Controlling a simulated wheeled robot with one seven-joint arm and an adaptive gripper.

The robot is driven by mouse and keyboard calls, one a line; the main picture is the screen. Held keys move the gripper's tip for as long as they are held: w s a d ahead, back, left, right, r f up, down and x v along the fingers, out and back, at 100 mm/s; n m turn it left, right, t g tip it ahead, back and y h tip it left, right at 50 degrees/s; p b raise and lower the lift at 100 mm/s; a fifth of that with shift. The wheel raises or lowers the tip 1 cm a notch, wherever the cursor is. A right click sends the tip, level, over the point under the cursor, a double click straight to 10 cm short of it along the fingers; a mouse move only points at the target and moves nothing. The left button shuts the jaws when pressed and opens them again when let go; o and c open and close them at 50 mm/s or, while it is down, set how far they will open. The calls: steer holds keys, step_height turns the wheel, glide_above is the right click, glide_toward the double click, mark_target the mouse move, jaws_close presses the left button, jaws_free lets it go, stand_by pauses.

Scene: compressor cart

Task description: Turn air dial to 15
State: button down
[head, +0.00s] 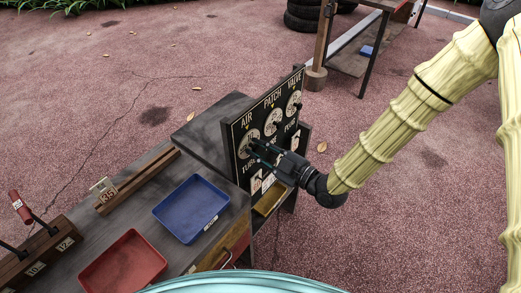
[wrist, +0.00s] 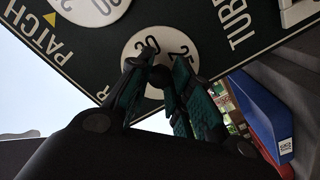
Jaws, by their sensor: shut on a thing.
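A black board (head: 240,170) stands upright with three round white dials labelled AIR, PATCH and VALVE. The air dial (head: 244,139) is the nearest, at the board's left. My gripper (head: 257,153) is at this dial, its fingers pointing at the board from the right. In the wrist view the fingers (wrist: 155,85) close on the dark knob at the centre of the air dial (wrist: 136,50). The numbers 20 and 25 show on the dial's face. The fingers hide the rest of the face, and I cannot read the setting.
The patch dial (head: 272,122) and valve dial (head: 294,103) are close beside on the same board. A blue tray (head: 192,208) and a red tray (head: 124,268) lie on the dark bench, with a wooden rail (head: 140,180) behind them. Open paved ground lies behind the bench.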

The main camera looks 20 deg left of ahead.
steer(key=m, duration=1.2)
steer(key=shift+m, duration=0.3)
steer(key=shift+f+m, duration=0.1)
steer(key=shift+m, duration=1.8)
steer(key=c, duration=1.3)
jaws_free()
